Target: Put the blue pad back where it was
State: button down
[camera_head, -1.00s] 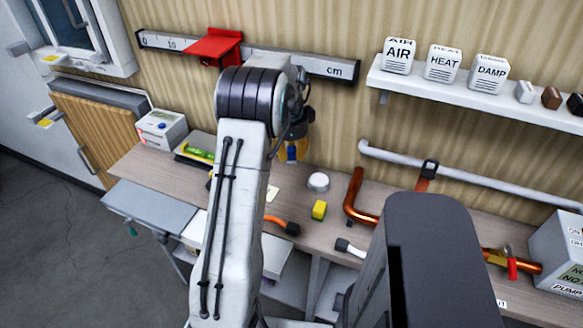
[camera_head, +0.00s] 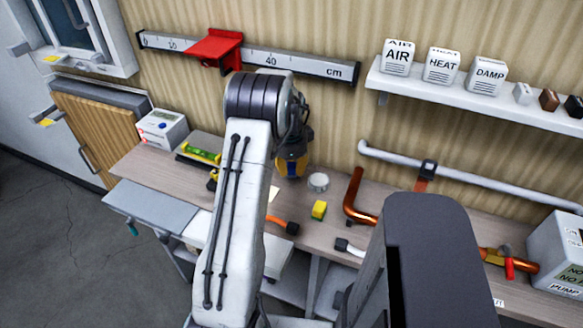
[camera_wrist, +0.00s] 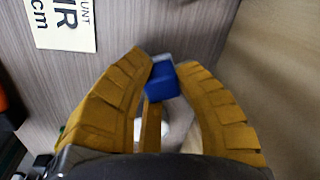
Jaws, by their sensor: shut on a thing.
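A small blue pad (camera_wrist: 162,78) sits between the yellow-brown fingers of my gripper (camera_wrist: 163,84) in the wrist view. My gripper is shut on it, with the bench top visible behind and below. In the head view my gripper (camera_head: 292,160) hangs beyond my arm, over the back of the bench near the wall. The pad cannot be made out clearly there. A printed label card (camera_wrist: 62,22) lies on the bench at the upper left of the wrist view.
A copper pipe (camera_head: 354,196) is farther right. A red slider (camera_head: 215,47) rides on the wall ruler (camera_head: 300,65). A shelf (camera_head: 450,95) holds labelled blocks.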

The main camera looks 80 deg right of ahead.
aim_at(290, 176)
jog(key=shift+f, duration=0.15)
jog(key=c, duration=1.4)
grip_release()
jog(key=shift+c, duration=0.2)
jog(key=o, duration=0.4)
jog(key=r+b, duration=0.1)
jog(key=r, duration=0.3)
jog(key=a+r+b, duration=0.1)
jog(key=r, duration=0.3)
jog(key=r+b, duration=0.1)
jog(key=r, duration=0.3)
jog(key=shift+a+r, duration=0.15)
jog(key=shift+a, duration=0.15)
